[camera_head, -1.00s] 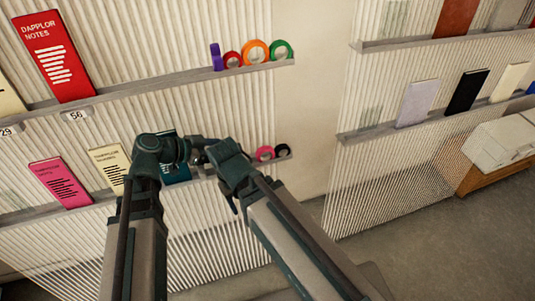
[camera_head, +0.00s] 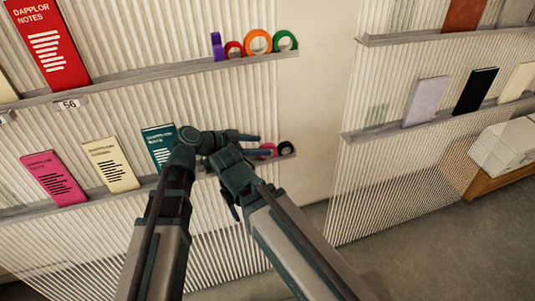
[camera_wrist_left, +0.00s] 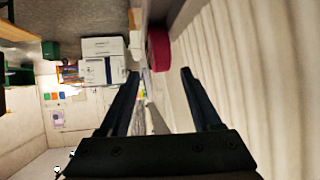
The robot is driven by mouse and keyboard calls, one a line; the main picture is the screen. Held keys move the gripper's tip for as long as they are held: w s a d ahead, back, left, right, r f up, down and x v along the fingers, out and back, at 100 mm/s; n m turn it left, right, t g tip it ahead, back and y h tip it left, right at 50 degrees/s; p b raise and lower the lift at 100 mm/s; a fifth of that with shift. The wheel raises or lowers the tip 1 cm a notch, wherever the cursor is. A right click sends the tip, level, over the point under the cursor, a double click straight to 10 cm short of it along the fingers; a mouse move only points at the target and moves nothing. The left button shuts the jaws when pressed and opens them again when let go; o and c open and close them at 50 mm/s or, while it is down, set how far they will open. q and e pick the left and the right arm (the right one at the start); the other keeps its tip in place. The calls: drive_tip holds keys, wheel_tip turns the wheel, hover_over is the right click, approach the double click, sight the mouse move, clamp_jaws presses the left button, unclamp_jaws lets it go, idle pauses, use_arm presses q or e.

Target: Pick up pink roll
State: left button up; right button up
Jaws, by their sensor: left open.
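The pink roll (camera_head: 267,150) stands on the lower shelf near its right end, beside a black roll (camera_head: 286,149). My left gripper (camera_head: 261,146) is open and close to the pink roll, partly covering it in the head view. In the left wrist view the pink roll (camera_wrist_left: 159,49) is ahead of the open fingers (camera_wrist_left: 160,72), between their lines and nearer the left one. Nothing is held between them. My right arm (camera_head: 240,180) is folded below the left wrist; its fingers cannot be made out.
The upper shelf (camera_head: 160,75) holds purple, red, orange and green rolls (camera_head: 285,41) and a red notebook (camera_head: 48,43). Pink, cream and teal notebooks (camera_head: 158,145) stand left on the lower shelf. Another shelved panel (camera_head: 400,170) is at the right.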

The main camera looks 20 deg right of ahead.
sight(263, 147)
use_arm(q)
drive_tip(key=shift+b+x, duration=0.4)
drive_tip(key=shift+x, duration=0.8)
clamp_jaws()
drive_tip(key=shift+r, duration=0.1)
wheel_tip(263, 147, up, 10)
drive_tip(key=p, duration=1)
